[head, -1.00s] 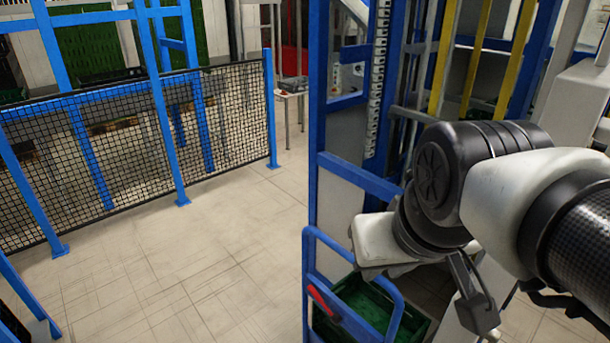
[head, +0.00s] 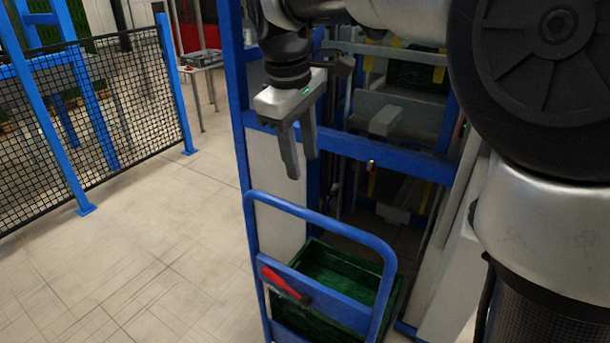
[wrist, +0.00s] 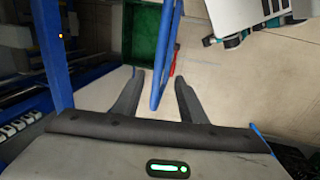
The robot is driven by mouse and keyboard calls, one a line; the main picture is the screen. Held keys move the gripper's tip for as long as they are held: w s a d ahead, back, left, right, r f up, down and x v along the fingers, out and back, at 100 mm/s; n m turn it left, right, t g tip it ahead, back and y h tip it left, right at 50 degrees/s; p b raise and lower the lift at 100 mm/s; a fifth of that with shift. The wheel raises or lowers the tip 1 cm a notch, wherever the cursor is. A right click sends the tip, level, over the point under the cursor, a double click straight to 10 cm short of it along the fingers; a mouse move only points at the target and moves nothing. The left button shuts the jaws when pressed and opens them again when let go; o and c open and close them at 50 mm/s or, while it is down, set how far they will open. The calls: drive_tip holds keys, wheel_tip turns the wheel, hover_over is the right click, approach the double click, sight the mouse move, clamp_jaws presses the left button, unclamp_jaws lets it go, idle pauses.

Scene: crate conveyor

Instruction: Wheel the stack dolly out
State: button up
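The stack dolly (head: 322,226) is a blue tubular frame with a looped handle and a red lever (head: 284,284) on its crossbar. A green crate (head: 386,285) sits on it. My gripper (head: 301,168) is open and empty, pointing down above and slightly behind the handle loop, apart from it in the head view. In the wrist view, the blue handle bar (wrist: 166,55) runs between my open fingers (wrist: 159,75), seemingly below them. The red lever (wrist: 174,62) and the green crate (wrist: 146,32) show beyond. The dolly's wheels are hidden.
A blue machine frame (head: 390,155) with grey panels stands directly behind the dolly. A black mesh fence with blue posts (head: 176,85) runs along the left. Tiled floor (head: 150,250) between fence and dolly is clear.

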sight(310, 213)
drive_tip(key=f+b, duration=0.1)
drive_tip(key=f, duration=0.4)
drive_tip(key=w+d+f+b, duration=0.1)
drive_tip(key=f, duration=0.4)
drive_tip(key=w+f+b, duration=0.1)
drive_tip(key=f+b, duration=0.1)
drive_tip(key=f, duration=0.3)
drive_tip(key=shift+w+d, duration=0.2)
drive_tip(key=shift+d, duration=0.1)
drive_tip(key=shift+c, duration=0.4)
clamp_jaws()
